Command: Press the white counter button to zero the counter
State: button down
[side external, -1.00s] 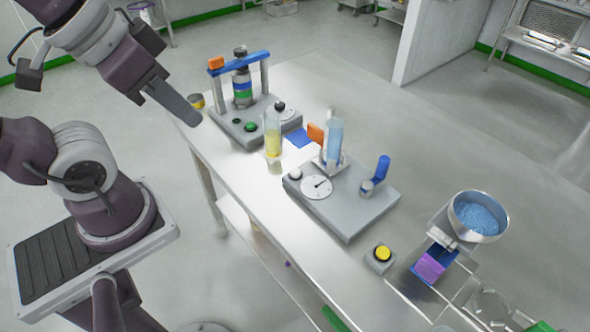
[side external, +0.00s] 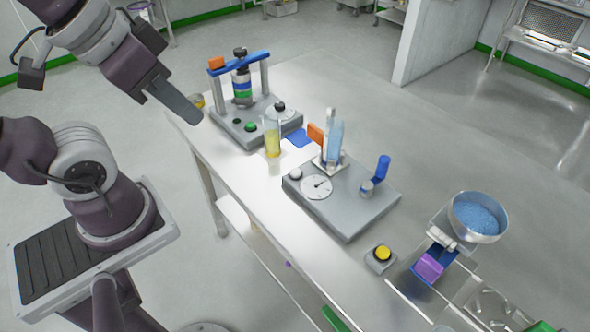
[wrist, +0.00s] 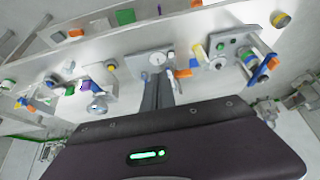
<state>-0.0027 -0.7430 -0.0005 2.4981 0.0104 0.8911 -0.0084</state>
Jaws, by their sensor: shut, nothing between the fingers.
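The same dial (wrist: 157,58) shows in the wrist view above my fingers. The device (side external: 348,215) also carries a clear cylinder with blue contents (side external: 336,143) and a blue lever (side external: 382,168). My gripper (side external: 194,116) is shut and empty. It is in the air at the upper left, clear of the button. In the wrist view my gripper (wrist: 157,88) points toward the dial device, and I cannot make out the button clearly there.
A press with a blue crossbar (side external: 240,61) and a green button (side external: 250,127) stands at the far left of the table. A cylinder with yellow contents (side external: 272,138) stands between the devices.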

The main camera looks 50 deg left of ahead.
jog(key=w+a+f+t+y, duration=0.1)
jog(key=w+a+f+t, duration=0.1)
jog(key=w+a, duration=0.65)
jog(key=w+a+f+t+y, duration=0.1)
jog(key=w+a+f, duration=0.15)
jog(key=w, duration=1.15)
jog(key=g+h, duration=0.3)
jog(key=h, duration=0.6)
send_over(295, 173)
jog(key=a, duration=0.1)
notch_tip(295, 173, down, 14)
jog(key=shift+s+a+r+m, duration=0.1)
jog(key=shift+a+r+m, duration=0.1)
jog(key=shift+m, duration=0.1)
jog(key=shift+t, duration=0.3)
jog(key=shift+f, duration=4.4)
jog(key=shift+f, duration=0.15)
jog(key=shift+f, duration=0.25)
